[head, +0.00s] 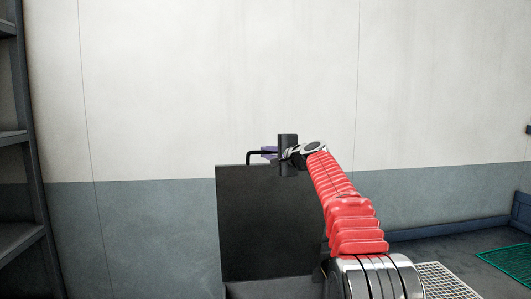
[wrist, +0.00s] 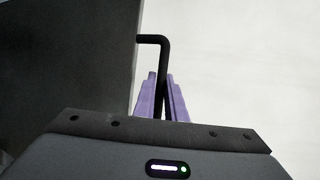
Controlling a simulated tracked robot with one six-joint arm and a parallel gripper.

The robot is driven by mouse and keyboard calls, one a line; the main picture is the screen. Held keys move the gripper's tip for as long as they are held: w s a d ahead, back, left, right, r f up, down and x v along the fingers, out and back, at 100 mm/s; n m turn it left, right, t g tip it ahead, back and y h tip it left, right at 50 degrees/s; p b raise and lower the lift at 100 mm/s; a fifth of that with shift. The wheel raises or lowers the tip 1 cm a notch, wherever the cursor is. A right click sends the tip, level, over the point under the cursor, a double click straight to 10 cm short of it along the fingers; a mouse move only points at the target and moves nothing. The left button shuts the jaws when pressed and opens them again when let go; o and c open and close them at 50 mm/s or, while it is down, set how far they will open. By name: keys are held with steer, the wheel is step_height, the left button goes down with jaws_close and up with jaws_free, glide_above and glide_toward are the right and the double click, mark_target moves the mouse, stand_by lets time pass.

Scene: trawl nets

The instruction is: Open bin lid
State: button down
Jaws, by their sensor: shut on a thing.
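The bin lid (head: 265,222) is a flat dark panel that stands about upright in the head view, with the bin's edge (head: 268,289) at its foot. A thin black bent handle (head: 250,155) sticks up from the lid's top edge. My gripper (head: 269,152) is at that handle, its purple fingers partly hidden behind my wrist. In the wrist view, my gripper (wrist: 161,78) has its two purple fingers on either side of the black handle (wrist: 153,39), shut on it. The lid (wrist: 75,55) fills the left of that view. The inside of the bin is hidden.
A pale wall (head: 180,90) with a grey lower band rises behind the lid. A dark shelf rack (head: 30,140) stands at the far left. A white grate (head: 450,280) and a green net (head: 507,262) lie on the floor at the right.

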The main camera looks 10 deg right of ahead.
steer(key=shift+s+f, duration=0.3)
steer(key=shift+f, duration=0.25)
steer(key=c, duration=1.9)
jaws_free()
steer(key=shift+d, duration=0.1)
steer(key=shift+c, duration=0.2)
steer(key=shift+o, duration=0.6)
steer(key=shift+r, duration=0.25)
steer(key=shift+s+r, duration=0.1)
steer(key=shift+s, duration=0.05)
steer(key=v, duration=1.3)
steer(key=shift+s, duration=0.2)
